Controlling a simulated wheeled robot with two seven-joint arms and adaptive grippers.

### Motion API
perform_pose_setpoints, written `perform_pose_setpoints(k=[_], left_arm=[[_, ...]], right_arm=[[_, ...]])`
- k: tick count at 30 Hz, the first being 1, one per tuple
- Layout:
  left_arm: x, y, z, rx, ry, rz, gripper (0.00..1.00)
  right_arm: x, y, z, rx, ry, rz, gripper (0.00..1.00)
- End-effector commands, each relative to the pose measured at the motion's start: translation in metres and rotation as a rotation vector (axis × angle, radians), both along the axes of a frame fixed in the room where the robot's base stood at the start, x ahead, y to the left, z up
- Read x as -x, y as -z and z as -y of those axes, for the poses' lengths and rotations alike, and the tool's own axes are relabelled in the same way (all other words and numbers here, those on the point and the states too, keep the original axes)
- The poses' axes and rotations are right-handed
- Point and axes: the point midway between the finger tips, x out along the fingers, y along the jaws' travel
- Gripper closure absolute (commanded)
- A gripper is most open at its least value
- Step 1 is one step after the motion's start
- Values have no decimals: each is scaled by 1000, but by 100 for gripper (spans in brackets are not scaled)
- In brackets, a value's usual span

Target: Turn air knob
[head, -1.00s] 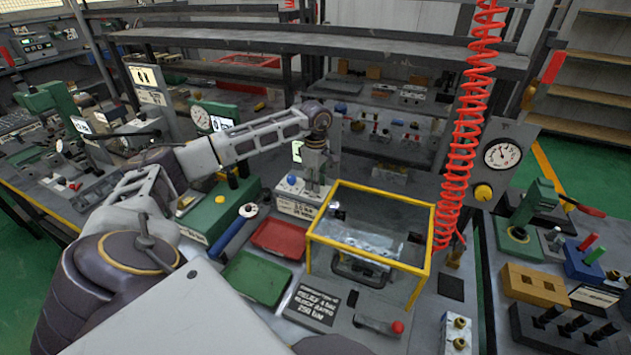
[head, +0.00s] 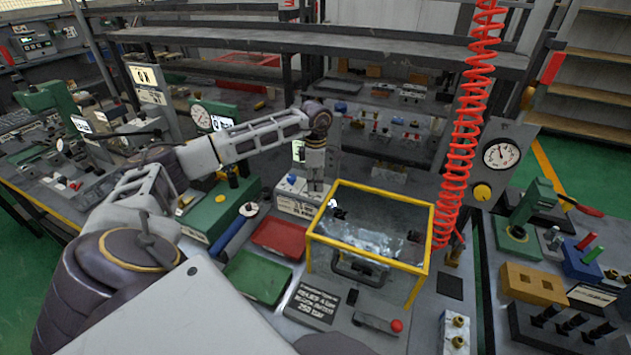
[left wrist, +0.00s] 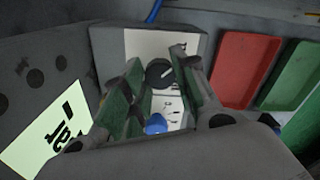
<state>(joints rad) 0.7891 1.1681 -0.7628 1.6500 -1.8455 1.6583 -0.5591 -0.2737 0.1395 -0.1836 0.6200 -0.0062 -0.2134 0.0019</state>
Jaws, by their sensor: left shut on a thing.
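A black round knob (left wrist: 160,75) with a pale pointer mark sits on a grey box with a white label plate, seen in the left wrist view. My left gripper (left wrist: 157,62) has one finger on each side of this knob and is shut on it. A blue button (left wrist: 155,124) shows on the same box, nearer the palm. In the head view my left gripper (head: 317,186) points down at the box (head: 294,206), beside the blue button (head: 291,179). There the gripper hides the knob. My right gripper is not in view.
A yellow-framed clear case (head: 372,225) stands just right of the box. Red (head: 279,236) and green (head: 257,277) trays lie in front. A red coiled hose (head: 461,150) hangs at right, near a gauge panel with a yellow knob (head: 482,192).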

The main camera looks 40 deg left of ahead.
Motion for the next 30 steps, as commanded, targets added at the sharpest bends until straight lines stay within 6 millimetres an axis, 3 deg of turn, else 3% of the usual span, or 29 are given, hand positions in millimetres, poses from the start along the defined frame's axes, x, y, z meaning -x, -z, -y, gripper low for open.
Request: perform_pose_setpoints(k=[5,6,11,23,30], left_arm=[[-1,-1,-1,0,-2,4,96],[-1,-1,-1,0,-2,4,68],[-1,-1,-1,0,-1,2,49],[0,-2,0,0,1,1,49],[-1,-18,0,1,1,2,49]], right_arm=[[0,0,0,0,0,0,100],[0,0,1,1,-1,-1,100],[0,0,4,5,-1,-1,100],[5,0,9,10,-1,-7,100],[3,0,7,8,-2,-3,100]])
